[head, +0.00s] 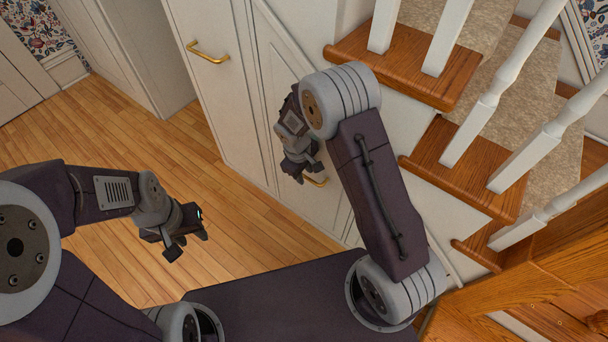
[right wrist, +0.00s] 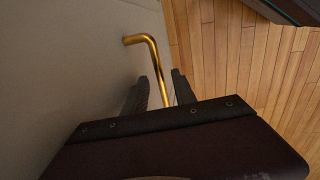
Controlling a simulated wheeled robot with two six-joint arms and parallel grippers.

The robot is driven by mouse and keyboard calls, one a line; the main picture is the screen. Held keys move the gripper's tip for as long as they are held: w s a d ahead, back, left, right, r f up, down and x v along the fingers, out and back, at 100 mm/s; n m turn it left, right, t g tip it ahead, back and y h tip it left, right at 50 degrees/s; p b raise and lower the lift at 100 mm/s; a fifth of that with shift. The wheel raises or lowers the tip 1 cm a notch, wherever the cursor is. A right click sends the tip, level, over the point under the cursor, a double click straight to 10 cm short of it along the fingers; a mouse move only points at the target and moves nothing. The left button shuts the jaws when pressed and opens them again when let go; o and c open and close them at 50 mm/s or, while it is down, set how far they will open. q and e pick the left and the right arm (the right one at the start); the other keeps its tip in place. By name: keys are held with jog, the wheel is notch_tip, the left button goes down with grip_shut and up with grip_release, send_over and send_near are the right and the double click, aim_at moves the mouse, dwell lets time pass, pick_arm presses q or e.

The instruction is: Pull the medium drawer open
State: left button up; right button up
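The white under-stair drawer front (head: 322,204) at my right gripper, apparently the medium one, has a brass bar handle (head: 316,182). It looks shut, though my right arm hides much of it. My right gripper (head: 302,172) is at this handle. In the right wrist view the brass handle (right wrist: 152,58) runs down between the two fingers (right wrist: 160,88), with a gap visible on each side, so the fingers are open around it. The handle's lower end is hidden by the gripper body. My left gripper (head: 190,242) hangs over the floor, away from the drawers, with its fingers apart and empty.
A taller white front (head: 205,95) with its own brass handle (head: 208,52) stands to the left. Wooden stairs (head: 465,165) with white balusters (head: 520,75) rise at the right. The plank floor (head: 165,130) before the fronts is clear.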

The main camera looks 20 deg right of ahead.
jog(key=shift+c, duration=0.3)
grip_shut()
dwell(1.1)
